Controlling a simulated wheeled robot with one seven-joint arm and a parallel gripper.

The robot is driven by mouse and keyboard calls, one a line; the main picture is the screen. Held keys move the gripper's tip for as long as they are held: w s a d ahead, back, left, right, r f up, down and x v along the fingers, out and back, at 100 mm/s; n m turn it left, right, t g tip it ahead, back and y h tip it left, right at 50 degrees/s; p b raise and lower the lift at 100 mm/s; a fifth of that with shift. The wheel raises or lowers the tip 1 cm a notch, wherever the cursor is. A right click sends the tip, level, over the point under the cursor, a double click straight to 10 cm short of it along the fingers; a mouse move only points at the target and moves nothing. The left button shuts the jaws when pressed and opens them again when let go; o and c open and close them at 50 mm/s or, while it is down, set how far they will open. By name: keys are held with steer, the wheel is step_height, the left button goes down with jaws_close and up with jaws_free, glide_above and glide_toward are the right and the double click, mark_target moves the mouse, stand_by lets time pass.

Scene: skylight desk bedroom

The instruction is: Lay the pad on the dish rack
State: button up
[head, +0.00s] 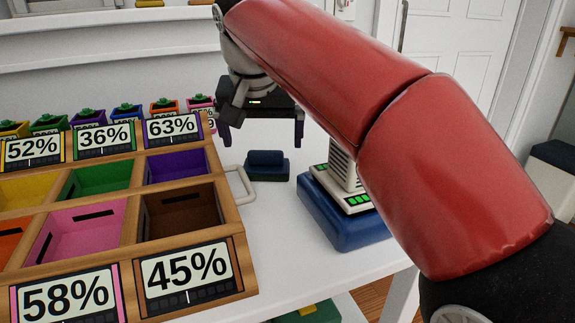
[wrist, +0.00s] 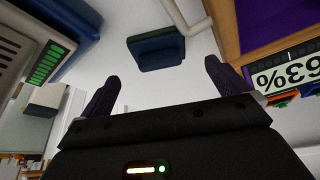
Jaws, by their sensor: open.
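A small dark blue block on a dark green base (head: 267,165), probably the pad, lies on the white table. It also shows in the wrist view (wrist: 156,48), ahead of and between my fingers. My gripper (head: 262,143) is open and empty above and behind the block, fingers pointing down. Its two dark fingertips also show in the wrist view (wrist: 162,75), apart from the block. I cannot make out anything that is clearly a dish rack.
A wooden organiser (head: 222,171) with coloured compartments and percentage labels stands left of the block, a pale loop handle (head: 240,185) between them. A white device with green displays (head: 342,180) on a blue base (head: 345,232) stands to the right, partly behind my arm.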

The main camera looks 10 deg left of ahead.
mark_target(265, 153)
steer(key=b+x, duration=0.1)
steer(key=x, duration=0.6)
steer(key=shift+w+r+b, duration=0.1)
steer(key=shift+b, duration=0.2)
steer(key=shift+d, duration=0.1)
steer(key=c, duration=1)
steer(key=shift+r, duration=0.1)
